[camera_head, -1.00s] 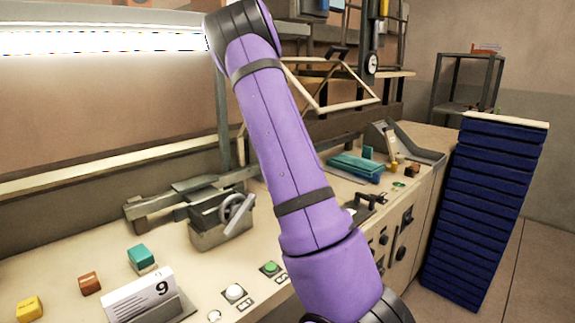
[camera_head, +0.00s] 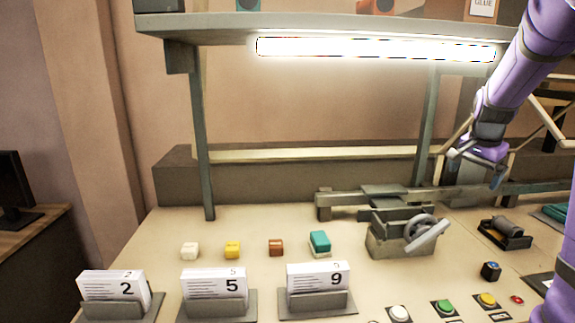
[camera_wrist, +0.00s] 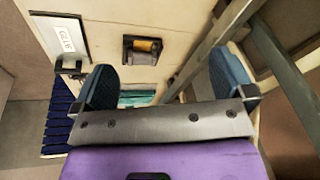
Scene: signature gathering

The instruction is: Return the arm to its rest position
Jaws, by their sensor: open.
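My purple arm (camera_head: 520,65) comes into the head view at the right edge, raised above the right part of the workbench. My gripper (camera_head: 476,166) hangs at its lower end, in front of the back rail and above the bench top. In the wrist view my gripper (camera_wrist: 165,82) shows two blue-grey finger pads, wide apart, with nothing held between them.
The workbench (camera_head: 180,225) carries card holders marked 2, 5 and 9 (camera_head: 317,277), several small coloured blocks, a grey device with a handwheel (camera_head: 400,238) and buttons. A lit shelf (camera_head: 330,28) spans above. In the wrist view, slanting grey bars (camera_wrist: 215,40) pass close to the gripper.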

